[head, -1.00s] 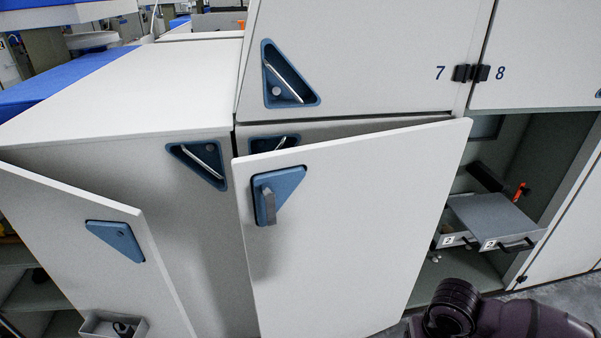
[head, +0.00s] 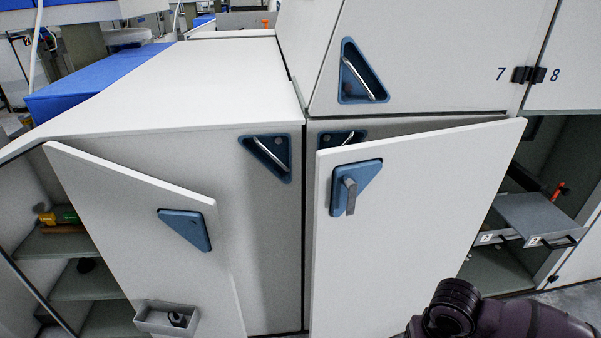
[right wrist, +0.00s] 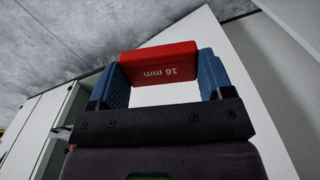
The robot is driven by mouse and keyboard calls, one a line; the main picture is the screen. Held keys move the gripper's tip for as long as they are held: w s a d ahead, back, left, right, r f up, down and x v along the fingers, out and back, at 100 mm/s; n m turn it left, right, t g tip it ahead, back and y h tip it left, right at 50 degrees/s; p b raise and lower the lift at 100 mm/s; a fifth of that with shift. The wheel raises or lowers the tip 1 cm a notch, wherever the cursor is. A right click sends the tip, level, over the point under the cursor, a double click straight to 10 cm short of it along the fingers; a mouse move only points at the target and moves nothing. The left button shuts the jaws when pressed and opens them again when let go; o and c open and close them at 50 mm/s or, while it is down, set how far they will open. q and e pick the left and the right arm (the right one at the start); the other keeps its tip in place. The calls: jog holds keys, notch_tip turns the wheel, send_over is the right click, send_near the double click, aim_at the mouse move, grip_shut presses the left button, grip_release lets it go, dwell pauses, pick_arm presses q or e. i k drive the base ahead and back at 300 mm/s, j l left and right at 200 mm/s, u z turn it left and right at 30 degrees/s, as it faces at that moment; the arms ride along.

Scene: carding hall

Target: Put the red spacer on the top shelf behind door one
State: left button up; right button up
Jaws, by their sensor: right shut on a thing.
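The red spacer (right wrist: 158,64), marked 16 mm, is held between the blue fingertips of my right gripper (right wrist: 170,75) in the right wrist view. The gripper is shut on it. In the head view only my dark right arm shows at the bottom right; its gripper and the spacer are out of sight. My left gripper is not in view. No number for door one is readable. A door stands open at the left (head: 145,225), with shelves (head: 85,282) behind it. Another door stands open in the middle (head: 410,240).
Yellow and green items (head: 60,216) lie on an upper left shelf. A small grey bin (head: 150,318) hangs on the left door. Two grey drawers (head: 535,215) jut from the right cabinet, under closed doors 7 and 8. A white cabinet top (head: 190,90) lies clear.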

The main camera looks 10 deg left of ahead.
aim_at(70, 243)
jog(key=k+j, duration=0.1)
jog(key=j, duration=0.65)
jog(key=k+j+u, duration=0.15)
jog(key=j, duration=1.3)
jog(key=i+j+u, duration=0.1)
jog(key=j, duration=0.65)
jog(key=i+j, duration=0.1)
jog(key=j, duration=0.3)
jog(key=i+j, duration=0.15)
jog(key=j, duration=0.2)
jog(key=i+j, duration=0.1)
jog(key=j, duration=0.3)
jog(key=i+j+u, duration=0.1)
jog(key=j, duration=0.25)
jog(key=i+j, duration=0.15)
jog(key=j, duration=0.25)
